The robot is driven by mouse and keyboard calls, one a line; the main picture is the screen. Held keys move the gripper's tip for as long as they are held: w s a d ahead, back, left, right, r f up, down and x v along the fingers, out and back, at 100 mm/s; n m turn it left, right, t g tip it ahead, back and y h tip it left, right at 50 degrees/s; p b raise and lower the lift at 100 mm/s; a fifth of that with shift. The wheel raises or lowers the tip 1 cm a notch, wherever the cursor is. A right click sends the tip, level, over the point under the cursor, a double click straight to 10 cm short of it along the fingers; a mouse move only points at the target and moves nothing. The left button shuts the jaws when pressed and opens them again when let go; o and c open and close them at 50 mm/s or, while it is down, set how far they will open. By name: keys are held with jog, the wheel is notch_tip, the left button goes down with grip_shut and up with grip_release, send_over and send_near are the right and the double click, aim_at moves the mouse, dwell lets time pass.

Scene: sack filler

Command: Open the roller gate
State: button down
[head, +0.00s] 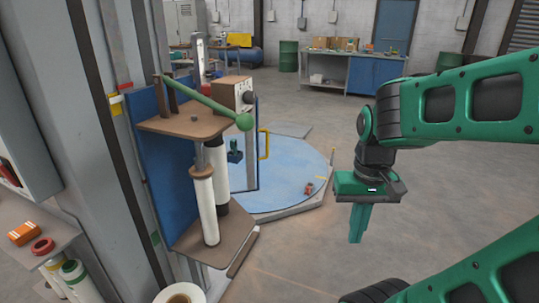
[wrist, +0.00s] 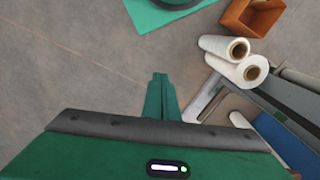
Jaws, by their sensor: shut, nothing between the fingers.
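Two upright white rollers stand side by side at the station on the left, a front one (head: 206,205) with a brown cap and a rear one (head: 217,170). They are between a brown upper plate (head: 180,126) and a brown lower plate (head: 205,243). A green lever (head: 200,98) with a round knob (head: 244,122) slants across the upper plate. I cannot tell whether the rollers are apart or touching. My gripper (head: 356,240) is shut and empty, pointing down in free air right of the station, apart from lever and rollers. It also shows in the wrist view (wrist: 160,76).
A blue panel (head: 145,150) backs the rollers. A yellow handle (head: 264,143) stands behind them, near a low blue round platform (head: 285,180). Loose rolls lie at lower left (head: 75,275). The wrist view shows white rolls (wrist: 222,48) and an orange-brown box (wrist: 250,14). Floor around my gripper is clear.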

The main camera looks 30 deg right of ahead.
jog(key=w+a+f+n+t+y, duration=0.1)
jog(key=w+a+f+t+y, duration=0.15)
jog(key=w, duration=0.95)
jog(key=w+a+f+t+y, duration=0.15)
jog(key=w+f+t, duration=0.25)
jog(key=w, duration=0.8)
jog(key=w+a+f+n+t+y, duration=0.1)
jog(key=w+a+f+t+y, duration=0.2)
jog(key=w, duration=0.9)
jog(key=w+d+f+m+t+h, duration=0.1)
jog(key=w+d+m+t+h, duration=0.3)
jog(key=d+m, duration=0.4)
jog(key=w+d+m+t+h, duration=0.4)
jog(key=d+m+t, duration=0.15)
jog(key=d, duration=0.55)
jog(key=w, duration=1.4)
jog(key=shift+f+g, duration=0.15)
jog(key=shift+g, duration=0.25)
